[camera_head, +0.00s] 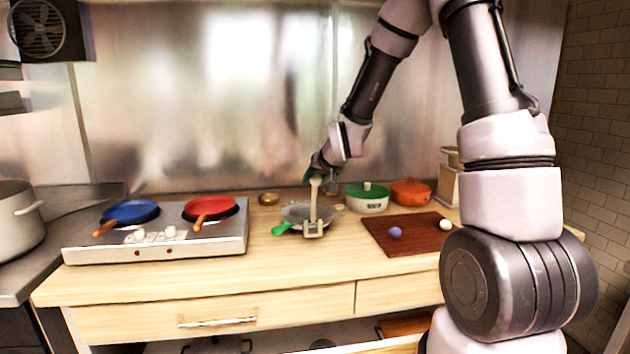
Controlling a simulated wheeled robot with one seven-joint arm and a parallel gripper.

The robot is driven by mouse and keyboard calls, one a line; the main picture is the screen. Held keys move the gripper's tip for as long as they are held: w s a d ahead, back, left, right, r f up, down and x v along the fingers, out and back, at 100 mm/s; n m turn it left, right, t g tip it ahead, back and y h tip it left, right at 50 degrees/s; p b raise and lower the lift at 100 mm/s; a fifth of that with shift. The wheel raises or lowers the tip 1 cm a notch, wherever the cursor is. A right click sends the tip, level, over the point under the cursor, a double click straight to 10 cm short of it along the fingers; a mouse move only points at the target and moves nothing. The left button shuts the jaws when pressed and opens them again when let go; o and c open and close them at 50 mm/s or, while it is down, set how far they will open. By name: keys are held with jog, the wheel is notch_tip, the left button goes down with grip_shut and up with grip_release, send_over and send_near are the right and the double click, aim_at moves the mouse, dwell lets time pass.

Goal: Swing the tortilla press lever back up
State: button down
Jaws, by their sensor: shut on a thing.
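The tortilla press (295,213) sits on the wooden counter, a round grey plate with a green handle (282,229) at its front left. Its pale lever (313,207) stands roughly upright from a bracket (313,230) at the front of the press. My gripper (317,177) is at the top end of the lever and is shut on it. The fingers are small and partly hidden by the wrist in this view.
A two-burner stove (160,241) with blue (130,212) and red (210,206) pans stands left. A green-lidded pot (367,197), an orange pot (411,191) and a brown board (410,236) with two small balls lie right. Bare counter lies in front.

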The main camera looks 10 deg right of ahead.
jog(key=shift+s+a, duration=0.1)
jog(key=shift+a, duration=0.4)
jog(key=shift+c, duration=2)
grip_release()
jog(key=shift+a, duration=0.1)
jog(key=shift+d, duration=0.2)
jog(key=shift+s+d+r, duration=0.15)
jog(key=shift+r, duration=0.1)
jog(key=v, duration=1)
jog(key=shift+s, duration=0.15)
